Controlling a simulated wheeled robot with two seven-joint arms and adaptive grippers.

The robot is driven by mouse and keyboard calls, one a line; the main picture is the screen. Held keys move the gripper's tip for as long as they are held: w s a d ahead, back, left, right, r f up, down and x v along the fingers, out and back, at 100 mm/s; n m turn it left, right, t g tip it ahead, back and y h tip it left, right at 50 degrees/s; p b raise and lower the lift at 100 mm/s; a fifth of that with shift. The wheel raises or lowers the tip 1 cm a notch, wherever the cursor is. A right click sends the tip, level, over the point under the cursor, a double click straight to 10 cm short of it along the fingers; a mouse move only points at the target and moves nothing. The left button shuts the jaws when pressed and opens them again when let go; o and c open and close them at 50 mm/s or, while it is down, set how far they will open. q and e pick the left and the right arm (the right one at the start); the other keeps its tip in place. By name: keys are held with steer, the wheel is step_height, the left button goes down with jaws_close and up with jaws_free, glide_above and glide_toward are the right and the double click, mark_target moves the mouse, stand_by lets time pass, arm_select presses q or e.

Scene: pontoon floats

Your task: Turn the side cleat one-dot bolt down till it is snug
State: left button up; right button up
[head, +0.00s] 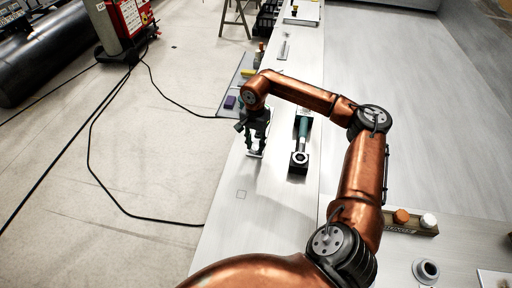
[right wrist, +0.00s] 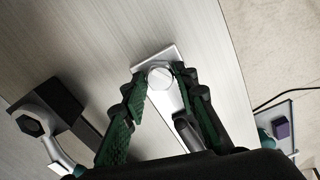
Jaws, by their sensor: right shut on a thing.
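My right gripper (head: 256,150) reaches down to a small pale metal cleat (head: 254,155) on the bench. I cannot make out any dot mark on the head. My left gripper is not in view.
A ring-ended tool with a teal handle (head: 303,128) rests in a black holder (head: 298,170) just right of the gripper. A grey mat with a purple block (head: 230,102) lies at the left edge. Orange and white caps (head: 401,216) stand in a rack at right.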

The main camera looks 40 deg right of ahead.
steer(key=m, duration=0.5)
steer(key=shift+m+p, duration=0.3)
steer(key=shift+m, duration=0.1)
steer(key=m, duration=0.3)
steer(key=shift+m, duration=0.3)
steer(key=m, duration=0.2)
steer(key=shift+m+p, duration=0.3)
steer(key=shift+p, duration=0.05)
steer(key=m, duration=0.4)
steer(key=m+p, duration=0.1)
steer(key=m, duration=0.4)
steer(key=shift+f, duration=0.1)
steer(key=shift+m, duration=0.3)
